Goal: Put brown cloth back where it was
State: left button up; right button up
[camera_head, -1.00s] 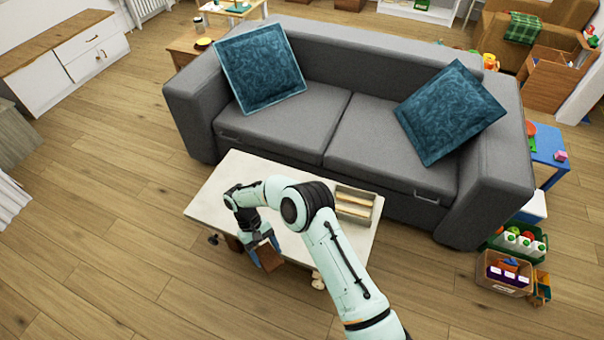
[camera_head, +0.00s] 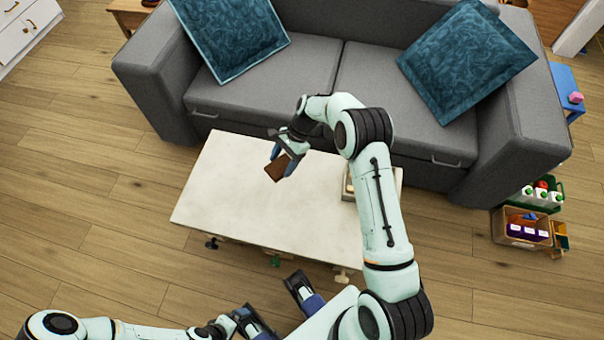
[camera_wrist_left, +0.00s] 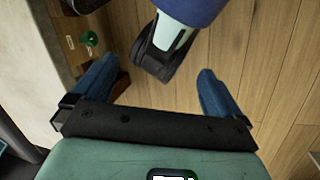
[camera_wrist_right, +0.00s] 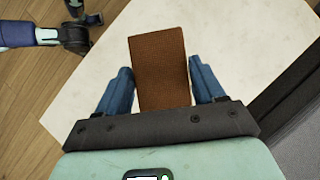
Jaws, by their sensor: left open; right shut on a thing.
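The brown cloth (camera_head: 277,168) is a small flat dark-brown rectangle. My right gripper (camera_head: 286,160) is shut on it and holds it over the left-middle part of the white low table (camera_head: 235,205). In the right wrist view the cloth (camera_wrist_right: 158,65) stands up between the two blue fingers, with the pale tabletop (camera_wrist_right: 215,30) behind it. I cannot tell how high above the top it is. My left gripper (camera_head: 258,322) is open and empty in front of the table. In the left wrist view its fingers (camera_wrist_left: 155,90) are apart with nothing held.
Several small hooks, one a green hook (camera_head: 275,262), line the table's near side. A tray (camera_head: 349,186) on the table is partly hidden by my right arm. The grey sofa (camera_head: 340,90) stands close behind. Bins (camera_head: 522,228) stand right. Floor at left is clear.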

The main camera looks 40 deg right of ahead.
jog(key=w+d+m+t+h+b, duration=0.25)
jog(key=d+m+t+b, duration=0.2)
jog(key=d+m, duration=0.7)
jog(key=shift+n+t, duration=0.45)
jog(key=f+b, duration=0.1)
jog(key=f, duration=0.5)
jog(key=f+b, duration=0.1)
jog(key=f, duration=0.6)
jog(key=f+b, duration=0.2)
jog(key=f, duration=0.4)
jog(key=shift+w+d+f, duration=0.15)
jog(key=shift+w+f, duration=0.1)
jog(key=shift+w, duration=0.1)
pick_arm(q)
jog(key=w+a+f+t+y, duration=0.1)
jog(key=w+a+f, duration=0.3)
jog(key=w+f, duration=0.4)
notch_tip(320, 180, down, 3)
jog(key=shift+w+r+n+t, duration=0.2)
jog(key=shift+w+n+t, duration=0.1)
jog(key=shift+t, duration=0.6)
pick_arm(e)
jog(key=shift+f, duration=0.1)
jog(key=shift+f, duration=0.15)
jog(key=o, duration=1)
pick_arm(q)
jog(key=shift+w+f, duration=0.1)
